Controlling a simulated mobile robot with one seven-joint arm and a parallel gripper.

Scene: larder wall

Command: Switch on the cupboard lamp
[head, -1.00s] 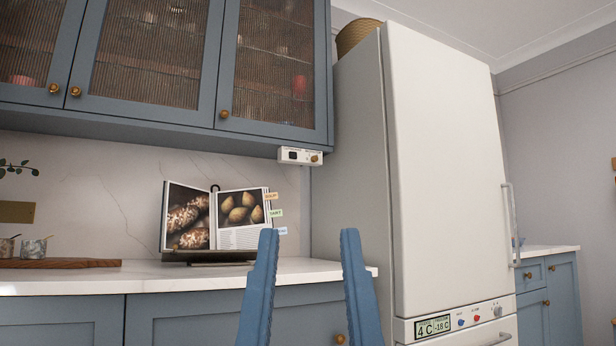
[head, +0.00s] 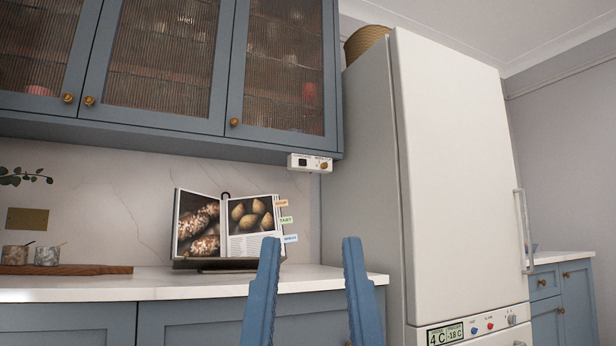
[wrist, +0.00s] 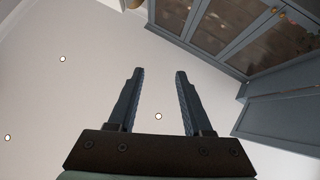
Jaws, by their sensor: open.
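A small white control box (head: 310,163) is fixed under the right end of the blue wall cupboard (head: 170,128) in the head view. It carries a dark rocker-like part (head: 302,162) on its left and a brass knob (head: 324,166) on its right; its labels are too small to read. My gripper (head: 311,242) is open and empty, its two blue fingers pointing up below the box and apart from it. In the wrist view my gripper (wrist: 158,72) also shows open, with the cupboard (wrist: 255,60) at upper right. The control box is not discernible there.
An open cookbook (head: 230,230) on a stand rests on the white worktop (head: 160,284), behind my fingers. A tall white fridge (head: 455,180) stands right of the cupboard. A wooden board with jars (head: 60,268) lies at left. The space directly below the box is clear.

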